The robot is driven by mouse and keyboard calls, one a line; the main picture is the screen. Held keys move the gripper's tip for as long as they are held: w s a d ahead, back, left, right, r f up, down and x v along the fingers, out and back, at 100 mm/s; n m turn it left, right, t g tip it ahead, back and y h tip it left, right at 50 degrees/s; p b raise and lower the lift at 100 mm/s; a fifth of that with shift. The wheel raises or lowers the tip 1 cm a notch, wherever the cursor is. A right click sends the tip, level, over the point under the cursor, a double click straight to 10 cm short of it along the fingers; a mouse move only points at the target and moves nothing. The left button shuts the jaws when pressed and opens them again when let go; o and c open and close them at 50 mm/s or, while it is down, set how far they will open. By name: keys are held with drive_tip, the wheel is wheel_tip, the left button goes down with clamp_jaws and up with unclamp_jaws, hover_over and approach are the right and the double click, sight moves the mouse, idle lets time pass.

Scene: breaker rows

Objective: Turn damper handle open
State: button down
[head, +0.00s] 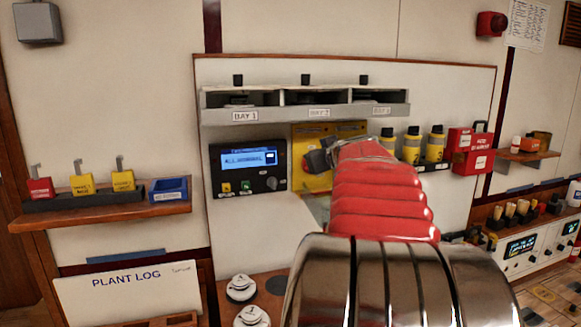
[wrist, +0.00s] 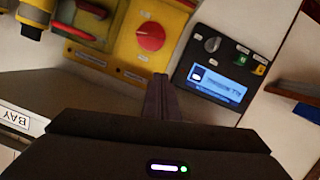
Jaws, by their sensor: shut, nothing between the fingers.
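A yellow panel (head: 312,132) on the white wall is partly hidden behind my red-sleeved arm in the head view. The wrist view, turned over, shows that panel (wrist: 131,70) with a round red knob (wrist: 150,37). I cannot tell which of the two is the damper handle; the labels are too small to read. My gripper (wrist: 161,78) is shut and empty, its tips just short of the knob panel and apart from the knob.
A dark control box with a lit blue screen (head: 243,160) is left of the yellow panel. A grey three-bay shelf (head: 300,115) juts out above. A wooden shelf with lock-like items (head: 100,215) is at left.

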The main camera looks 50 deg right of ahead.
drive_tip(key=shift+w, duration=0.15)
approach(303, 164)
drive_tip(key=shift+x, duration=2.05)
drive_tip(key=shift+d, duration=0.1)
